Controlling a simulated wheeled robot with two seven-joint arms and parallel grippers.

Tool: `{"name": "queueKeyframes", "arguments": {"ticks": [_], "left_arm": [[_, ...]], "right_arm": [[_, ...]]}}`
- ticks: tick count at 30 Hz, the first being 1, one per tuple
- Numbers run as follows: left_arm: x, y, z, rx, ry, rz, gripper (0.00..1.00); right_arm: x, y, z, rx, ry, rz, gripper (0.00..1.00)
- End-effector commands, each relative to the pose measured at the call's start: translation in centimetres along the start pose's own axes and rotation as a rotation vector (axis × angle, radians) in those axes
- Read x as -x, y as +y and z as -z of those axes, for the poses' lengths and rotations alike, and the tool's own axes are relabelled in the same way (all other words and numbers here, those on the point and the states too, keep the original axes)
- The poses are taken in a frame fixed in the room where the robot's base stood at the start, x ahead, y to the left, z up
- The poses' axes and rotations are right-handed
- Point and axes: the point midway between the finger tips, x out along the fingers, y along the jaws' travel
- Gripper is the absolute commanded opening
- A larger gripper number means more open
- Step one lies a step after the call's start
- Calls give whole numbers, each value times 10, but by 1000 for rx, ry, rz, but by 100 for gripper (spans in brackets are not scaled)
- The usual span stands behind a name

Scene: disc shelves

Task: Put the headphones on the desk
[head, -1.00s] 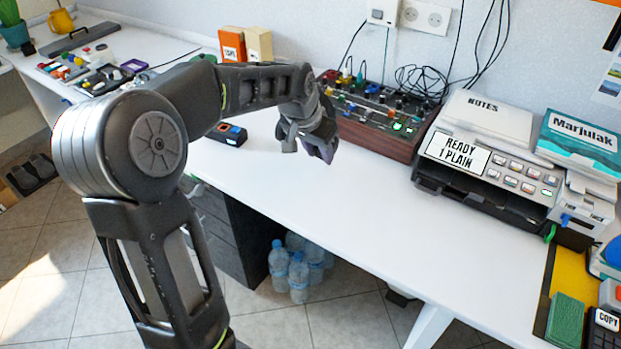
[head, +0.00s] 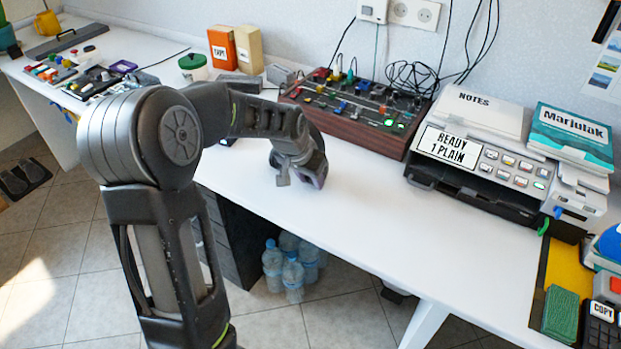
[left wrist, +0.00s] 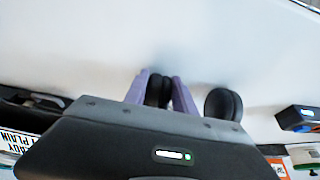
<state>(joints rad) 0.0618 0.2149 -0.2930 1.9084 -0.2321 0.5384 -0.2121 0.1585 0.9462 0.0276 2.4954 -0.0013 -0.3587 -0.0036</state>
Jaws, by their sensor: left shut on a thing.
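My left gripper (head: 305,178) is low over the white desk (head: 400,215), pointing down, in front of the mixer-like console. In the left wrist view its purple fingers (left wrist: 163,92) are closed on one black ear cup of the headphones (left wrist: 158,90). The other round black ear cup (left wrist: 222,103) hangs or rests to the right of the fingers. The headband is hidden behind the gripper body. In the head view my arm and gripper hide most of the headphones. I cannot tell whether they touch the desk. My right gripper is not in view.
The wooden-sided console (head: 350,115) stands behind the gripper, and the printer (head: 490,160) is to the right. A small dark device (left wrist: 298,118) lies beside the headphones. Orange (head: 222,48) and cream boxes (head: 248,50) stand at the back. Desk between gripper and printer is clear.

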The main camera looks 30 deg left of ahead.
Motion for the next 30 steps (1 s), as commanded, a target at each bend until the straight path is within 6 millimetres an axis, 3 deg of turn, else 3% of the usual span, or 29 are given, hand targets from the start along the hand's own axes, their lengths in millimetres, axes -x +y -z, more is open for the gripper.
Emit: {"name": "queueKeyframes", "arguments": {"ticks": [11,12,20,30], "left_arm": [[-4,0,-1,-1,3,1,0],[-4,0,-1,-1,2,1,33],[-3,0,-1,-1,1,1,53],[2,0,1,-1,2,1,53]], "right_arm": [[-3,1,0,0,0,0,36],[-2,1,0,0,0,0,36],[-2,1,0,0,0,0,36],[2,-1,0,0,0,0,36]]}}
